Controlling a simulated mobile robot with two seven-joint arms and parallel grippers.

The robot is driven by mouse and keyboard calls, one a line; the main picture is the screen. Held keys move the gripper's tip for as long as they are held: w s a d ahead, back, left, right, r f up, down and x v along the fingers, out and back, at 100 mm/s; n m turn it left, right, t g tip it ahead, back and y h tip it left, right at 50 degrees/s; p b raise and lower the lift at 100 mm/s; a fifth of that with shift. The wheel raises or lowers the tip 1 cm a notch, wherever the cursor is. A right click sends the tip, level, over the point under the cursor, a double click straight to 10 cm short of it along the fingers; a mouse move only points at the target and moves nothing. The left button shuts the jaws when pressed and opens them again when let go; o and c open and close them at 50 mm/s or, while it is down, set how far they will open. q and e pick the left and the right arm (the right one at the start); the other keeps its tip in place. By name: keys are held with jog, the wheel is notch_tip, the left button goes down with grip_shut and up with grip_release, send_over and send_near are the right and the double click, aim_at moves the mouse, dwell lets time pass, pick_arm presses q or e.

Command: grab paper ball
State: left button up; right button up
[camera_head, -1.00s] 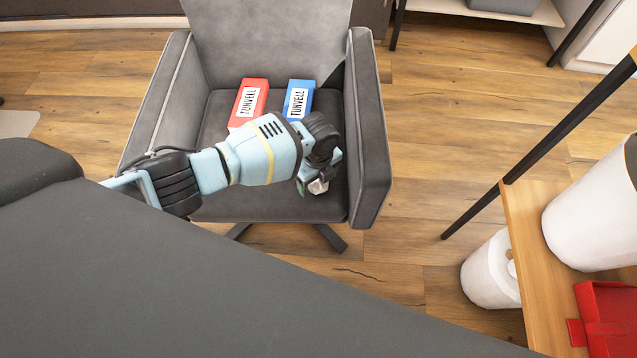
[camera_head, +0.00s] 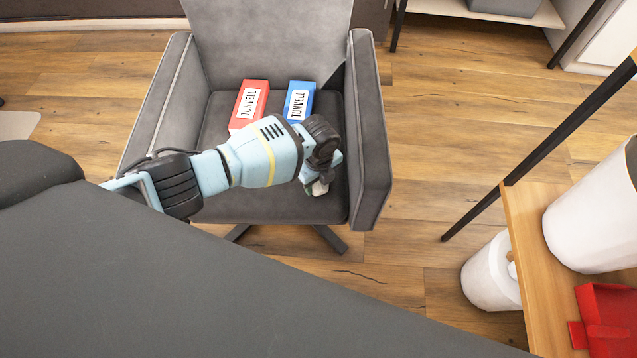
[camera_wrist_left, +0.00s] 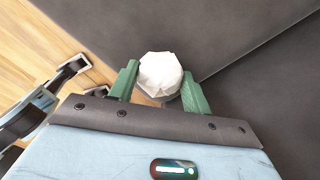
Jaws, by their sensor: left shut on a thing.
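A white, faceted paper ball (camera_wrist_left: 160,75) sits between the two green fingers of my left gripper (camera_wrist_left: 163,88) in the left wrist view. The fingers are shut on it from both sides. In the head view my left gripper (camera_head: 318,188) is over the front right part of the grey chair's seat (camera_head: 250,208), close to the right armrest. The paper ball shows there only as a small pale patch, mostly hidden by my wrist. My right gripper is not in view.
A red box (camera_head: 248,106) and a blue box (camera_head: 298,101) lie on the seat behind my left arm. The chair's right armrest (camera_head: 370,140) stands beside the gripper. Open floor lies between.

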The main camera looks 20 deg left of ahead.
pick_arm(q)
jog(key=shift+r, duration=0.1)
jog(key=shift+r, duration=0.65)
jog(key=shift+s+r+p, duration=0.2)
jog(key=shift+r+p, duration=0.45)
jog(key=shift+r, duration=0.55)
jog(key=s+d+r+p, duration=0.1)
jog(key=s+p, duration=0.2)
jog(key=s, duration=1.2)
jog(key=shift+s+d, duration=0.25)
jog(key=shift+d, duration=0.1)
jog(key=shift+r, duration=0.1)
